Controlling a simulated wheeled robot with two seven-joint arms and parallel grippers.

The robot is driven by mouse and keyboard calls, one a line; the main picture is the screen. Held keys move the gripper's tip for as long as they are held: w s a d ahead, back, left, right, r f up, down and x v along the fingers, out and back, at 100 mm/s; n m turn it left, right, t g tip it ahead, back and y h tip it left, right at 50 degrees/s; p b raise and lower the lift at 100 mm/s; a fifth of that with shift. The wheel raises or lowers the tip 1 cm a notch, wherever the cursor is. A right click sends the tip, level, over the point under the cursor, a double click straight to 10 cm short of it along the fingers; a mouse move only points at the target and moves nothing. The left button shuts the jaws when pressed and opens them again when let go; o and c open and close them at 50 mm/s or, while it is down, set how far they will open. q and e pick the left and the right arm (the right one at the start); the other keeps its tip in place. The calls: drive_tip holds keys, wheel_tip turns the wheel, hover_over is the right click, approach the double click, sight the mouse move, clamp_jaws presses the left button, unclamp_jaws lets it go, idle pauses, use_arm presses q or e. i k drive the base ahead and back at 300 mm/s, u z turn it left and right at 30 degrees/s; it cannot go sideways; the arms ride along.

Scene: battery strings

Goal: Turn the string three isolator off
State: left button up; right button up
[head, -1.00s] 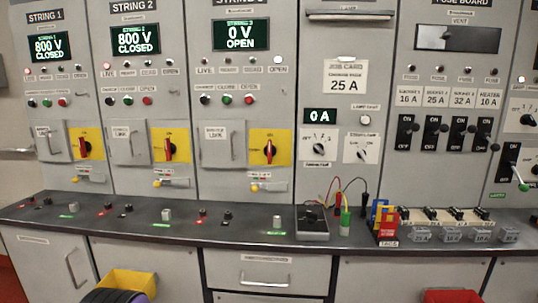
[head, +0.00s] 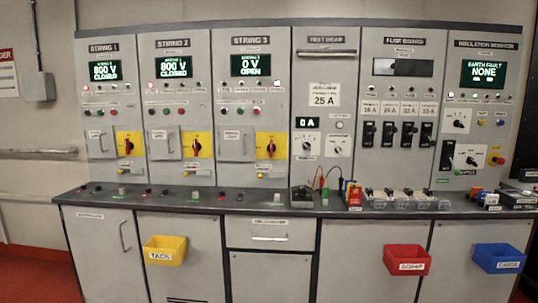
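The string three isolator (head: 271,146) is a red rotary handle on a yellow plate in the third panel. Its handle looks upright; the small lettering around it is too blurred to read surely. The STRING 3 display (head: 250,65) above it reads 0 V OPEN. A small yellow-tipped part (head: 261,174) sits below the isolator plate. A grey door or cover (head: 232,143) is to its left. Neither of my grippers is in view.
String one (head: 128,146) and string two (head: 194,145) have similar isolators; their displays read 800 V CLOSED. A dark counter (head: 262,204) with small parts and test leads runs below the panels. Yellow (head: 165,251), red (head: 407,258) and blue (head: 498,259) bins hang on the front.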

sight(271, 147)
drive_tip(key=z, duration=0.8)
drive_tip(key=i, duration=1.25)
drive_tip(key=u, duration=0.25)
